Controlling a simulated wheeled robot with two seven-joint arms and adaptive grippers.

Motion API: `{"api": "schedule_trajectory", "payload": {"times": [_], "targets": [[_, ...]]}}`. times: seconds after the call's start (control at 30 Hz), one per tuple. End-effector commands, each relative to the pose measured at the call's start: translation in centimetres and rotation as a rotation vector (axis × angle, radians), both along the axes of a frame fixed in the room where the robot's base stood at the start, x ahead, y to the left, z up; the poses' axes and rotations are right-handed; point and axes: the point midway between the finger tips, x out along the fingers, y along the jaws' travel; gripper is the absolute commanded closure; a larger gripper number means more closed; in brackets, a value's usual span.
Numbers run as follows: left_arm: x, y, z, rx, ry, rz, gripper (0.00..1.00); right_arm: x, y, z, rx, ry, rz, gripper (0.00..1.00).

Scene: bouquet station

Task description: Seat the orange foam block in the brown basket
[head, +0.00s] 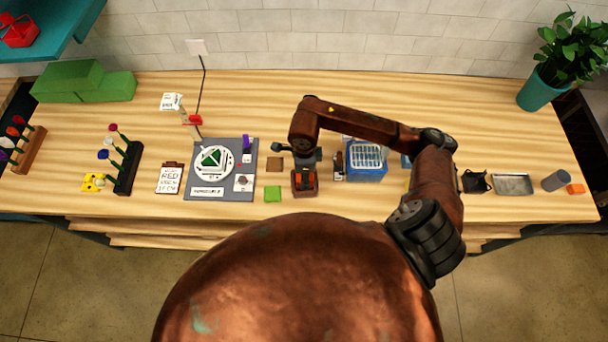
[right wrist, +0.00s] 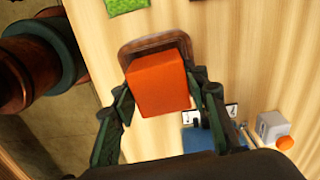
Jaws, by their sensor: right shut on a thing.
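The orange foam block (right wrist: 158,84) is between the two fingers of my right gripper (right wrist: 160,92) in the right wrist view; the gripper is shut on it. The brown basket (right wrist: 147,42) is just beyond the block, its rounded rim showing around the block's far end. In the head view the basket (head: 304,191) stands near the table's front edge, with the orange block (head: 304,178) showing at its opening under my right gripper (head: 304,168). The block hides the basket's inside, so I cannot tell whether it touches the bottom. My left gripper is not in view.
A green foam square (head: 273,194) and a brown square (head: 274,164) lie left of the basket. A grey board (head: 221,192) is further left. A blue crate (head: 368,174) stands to the right. A grey cylinder (head: 555,180) is at the far right.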

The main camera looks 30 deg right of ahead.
Motion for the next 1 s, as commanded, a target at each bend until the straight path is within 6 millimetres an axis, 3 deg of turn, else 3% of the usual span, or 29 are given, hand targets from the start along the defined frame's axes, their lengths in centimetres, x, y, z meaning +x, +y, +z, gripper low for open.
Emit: {"api": "schedule_trajectory", "payload": {"times": [1.0], "targets": [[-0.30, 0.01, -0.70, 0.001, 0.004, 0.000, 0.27, 0.03, 0.04, -0.12, 0.000, -0.001, 0.000, 0.91]]}}
